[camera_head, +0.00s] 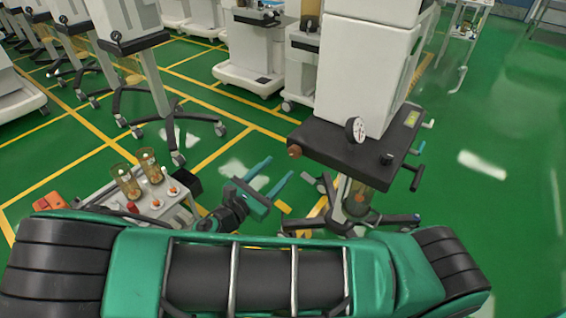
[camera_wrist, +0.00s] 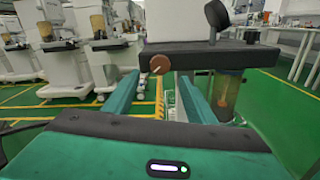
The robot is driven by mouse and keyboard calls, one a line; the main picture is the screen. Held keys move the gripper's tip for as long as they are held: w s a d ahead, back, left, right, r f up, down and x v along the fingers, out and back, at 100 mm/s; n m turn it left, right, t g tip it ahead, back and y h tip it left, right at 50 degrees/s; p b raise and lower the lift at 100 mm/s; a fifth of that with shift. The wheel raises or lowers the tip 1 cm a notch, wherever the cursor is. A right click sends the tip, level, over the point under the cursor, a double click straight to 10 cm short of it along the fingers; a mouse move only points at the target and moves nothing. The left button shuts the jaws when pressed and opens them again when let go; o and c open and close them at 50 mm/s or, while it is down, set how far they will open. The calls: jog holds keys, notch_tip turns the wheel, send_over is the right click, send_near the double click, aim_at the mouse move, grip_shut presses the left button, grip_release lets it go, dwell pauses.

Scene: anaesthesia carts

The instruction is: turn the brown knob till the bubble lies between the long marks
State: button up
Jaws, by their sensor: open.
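The brown knob (camera_head: 294,152) sticks out of the left front edge of the dark slab (camera_head: 330,150) under a white cart body. In the wrist view the round brown knob (camera_wrist: 159,64) is ahead, between the two fingers in the picture and apart from both. My gripper (camera_head: 281,166) is open and empty, its teal fingers pointing towards the slab; it also shows in the wrist view (camera_wrist: 158,78). A small yellow-green vial (camera_head: 411,118) sits on the slab's right side; its bubble and marks are too small to make out.
A round dial (camera_head: 355,129) and a black knob (camera_head: 387,158) sit on the slab, with a black handle (camera_head: 417,178) at its right. A clear canister (camera_wrist: 226,95) hangs below. A grey tray cart (camera_head: 165,208) with amber jars stands left of my gripper.

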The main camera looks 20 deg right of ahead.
jog(key=shift+v, duration=1.2)
jog(key=s+d+f+m+g+y, duration=0.1)
jog(key=s+d+m+g+y, duration=0.1)
jog(key=d+m+g+y, duration=0.6)
jog(key=s+d+r+m+t+y, duration=0.1)
jog(key=s+d+r+m+y, duration=0.2)
jog(key=r+m, duration=0.5)
jog(key=s+d+r+m+t+y, duration=0.1)
jog(key=s+d+r+m+y, duration=0.25)
jog(key=r+m, duration=0.5)
jog(key=s+d+m+g, duration=0.4)
jog(key=s+d, duration=0.7)
jog(key=s, duration=0.5)
jog(key=shift+d+f+m+g, duration=0.15)
jog(key=shift+f+m+g, duration=0.05)
jog(key=shift+m+g, duration=0.25)
